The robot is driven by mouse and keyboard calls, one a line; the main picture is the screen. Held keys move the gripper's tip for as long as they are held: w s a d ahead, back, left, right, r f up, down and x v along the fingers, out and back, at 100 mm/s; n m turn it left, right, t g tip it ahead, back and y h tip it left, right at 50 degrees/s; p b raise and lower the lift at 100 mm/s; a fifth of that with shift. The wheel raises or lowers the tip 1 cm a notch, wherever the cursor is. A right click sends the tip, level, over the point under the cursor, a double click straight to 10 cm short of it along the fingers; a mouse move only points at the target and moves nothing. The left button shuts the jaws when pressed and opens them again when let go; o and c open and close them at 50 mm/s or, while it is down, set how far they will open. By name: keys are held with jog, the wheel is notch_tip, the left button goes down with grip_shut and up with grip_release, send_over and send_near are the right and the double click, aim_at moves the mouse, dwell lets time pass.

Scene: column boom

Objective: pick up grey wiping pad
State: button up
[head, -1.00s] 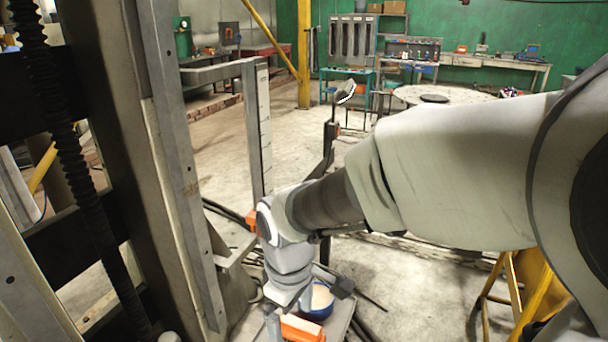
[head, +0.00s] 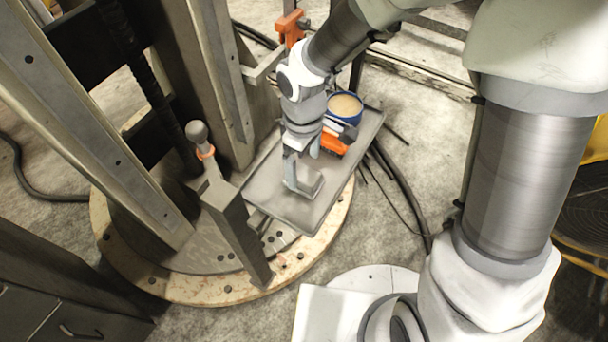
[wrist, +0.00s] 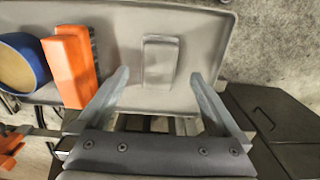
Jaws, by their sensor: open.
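The grey wiping pad (wrist: 160,62) is a small grey rectangular block lying on the grey tray (wrist: 120,18), seen in the wrist view. My gripper (wrist: 160,75) is open and empty, with one finger to the left and one to the right of the pad's near end. The gap is wider than the pad, and neither finger touches it in the picture. How high the fingertips are above the tray is hard to tell.
An orange block with a grey side (wrist: 68,68) lies on the tray left of my left finger. A blue tin with tan contents (wrist: 20,65) is beyond it, also in the head view (head: 345,107). A metal post with a ball-topped lever (head: 232,215) stands left of the tray.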

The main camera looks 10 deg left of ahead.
aim_at(303, 173)
notch_tip(303, 173, down, 5)
jog(key=shift+w+f+b, duration=0.15)
jog(key=shift+b, duration=1)
jog(key=c, duration=1.4)
notch_tip(303, 173, up, 5)
jog(key=shift+f+p, duration=0.2)
jog(key=shift+p, duration=0.9)
jog(key=s+d+r+p, duration=0.1)
jog(key=s+d+r, duration=0.1)
jog(key=d, duration=0.1)
jog(key=s+d+r+p, duration=0.1)
jog(key=s+d+r, duration=0.1)
jog(key=d, duration=0.1)
jog(key=s+d+r+p, duration=0.2)
jog(key=d, duration=0.1)
jog(key=shift+s+d+r, duration=0.25)
jog(key=shift+s+r, duration=0.05)
jog(key=shift+s, duration=0.1)
